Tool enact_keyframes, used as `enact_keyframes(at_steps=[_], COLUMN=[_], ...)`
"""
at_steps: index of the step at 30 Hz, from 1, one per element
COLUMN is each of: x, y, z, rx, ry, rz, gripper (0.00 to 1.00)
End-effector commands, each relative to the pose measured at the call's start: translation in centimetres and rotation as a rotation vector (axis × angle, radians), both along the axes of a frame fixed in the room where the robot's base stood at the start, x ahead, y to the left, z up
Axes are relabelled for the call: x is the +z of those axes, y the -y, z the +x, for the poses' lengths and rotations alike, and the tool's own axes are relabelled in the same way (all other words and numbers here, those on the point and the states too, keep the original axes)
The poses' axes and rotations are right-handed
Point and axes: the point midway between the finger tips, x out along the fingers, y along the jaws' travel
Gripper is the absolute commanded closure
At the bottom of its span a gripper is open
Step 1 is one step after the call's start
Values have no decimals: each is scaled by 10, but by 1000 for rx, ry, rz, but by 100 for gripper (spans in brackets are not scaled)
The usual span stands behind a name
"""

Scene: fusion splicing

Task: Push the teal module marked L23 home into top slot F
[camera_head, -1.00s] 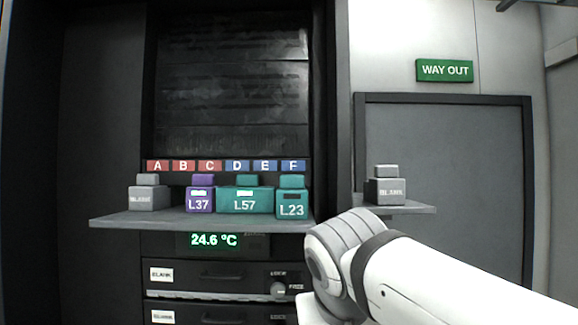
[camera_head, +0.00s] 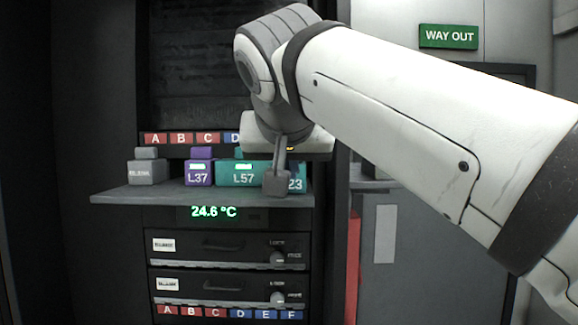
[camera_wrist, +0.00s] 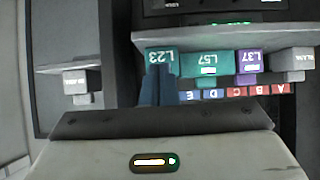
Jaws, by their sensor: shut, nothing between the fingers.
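The teal module marked L23 (camera_head: 297,184) stands at the right end of the row on the shelf, partly hidden by my gripper in the head view. It shows upside down in the wrist view (camera_wrist: 154,56). My gripper (camera_head: 277,182) is shut and empty, its fingertips in front of the left part of L23. In the wrist view the fingers (camera_wrist: 160,72) overlap the module's face; I cannot tell whether they touch it. My arm hides the top label F in the head view.
A wide teal module L57 (camera_head: 240,176) stands close left of L23, then purple L37 (camera_head: 199,173) and a grey blank (camera_head: 147,172). They stand on a grey shelf (camera_head: 130,197). Drawers with knobs (camera_head: 277,258) lie below. Another grey blank (camera_wrist: 76,83) sits on a side shelf.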

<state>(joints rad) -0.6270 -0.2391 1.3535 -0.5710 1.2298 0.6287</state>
Motion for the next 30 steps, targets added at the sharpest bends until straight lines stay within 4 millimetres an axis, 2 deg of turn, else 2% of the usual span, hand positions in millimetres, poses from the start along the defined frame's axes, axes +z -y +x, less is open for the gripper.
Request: enact_keyframes(at_steps=[30], x=[-22], y=[1], z=[58], rx=[2], ry=[-2], rz=[-1], gripper=[100])
